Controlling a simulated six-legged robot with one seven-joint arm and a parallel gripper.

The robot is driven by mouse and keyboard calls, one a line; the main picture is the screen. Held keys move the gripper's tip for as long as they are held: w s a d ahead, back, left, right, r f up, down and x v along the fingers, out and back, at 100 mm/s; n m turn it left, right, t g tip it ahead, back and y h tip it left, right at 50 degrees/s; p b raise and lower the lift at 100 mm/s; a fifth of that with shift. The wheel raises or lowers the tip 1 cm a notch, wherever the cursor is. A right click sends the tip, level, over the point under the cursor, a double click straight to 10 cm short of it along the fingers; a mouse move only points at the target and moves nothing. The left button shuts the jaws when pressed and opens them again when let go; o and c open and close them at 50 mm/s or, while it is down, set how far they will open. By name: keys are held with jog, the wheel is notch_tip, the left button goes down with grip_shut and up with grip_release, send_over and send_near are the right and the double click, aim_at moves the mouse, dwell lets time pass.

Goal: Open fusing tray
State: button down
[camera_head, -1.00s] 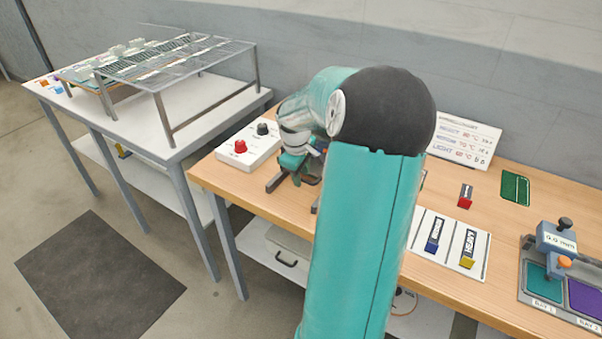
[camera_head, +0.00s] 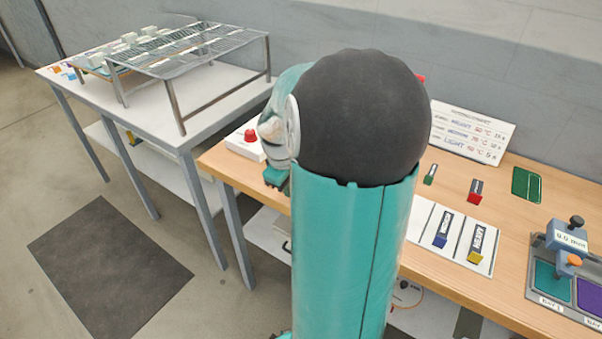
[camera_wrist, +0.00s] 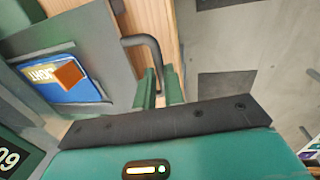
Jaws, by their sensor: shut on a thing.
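In the wrist view my gripper (camera_wrist: 160,88) has its two green fingers shut on a dark bent handle (camera_wrist: 155,46). The handle is fixed to the edge of a grey panel (camera_wrist: 92,30), which looks like the front of the fusing tray. A blue piece (camera_wrist: 78,88) with an orange block (camera_wrist: 69,75) and a partly readable label lies at that panel. I cannot tell how far the tray is open.
Blocks stand on a white card (camera_head: 447,237) on the wooden bench (camera_head: 405,170). A control box (camera_head: 243,142) with a red button is left of my arm. A press station (camera_head: 563,260) is at right. A white table (camera_head: 160,115) with a wire rack stands at left; floor in front is clear.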

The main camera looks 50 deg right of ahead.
jog(key=shift+a, duration=0.65)
jog(key=c, duration=1.5)
grip_release()
jog(key=r, duration=0.4)
jog(key=a+r, duration=0.1)
jog(key=r, duration=0.4)
jog(key=a+r, duration=0.1)
jog(key=r, duration=0.3)
jog(key=shift+s+a+r, duration=0.2)
jog(key=shift+r, duration=0.15)
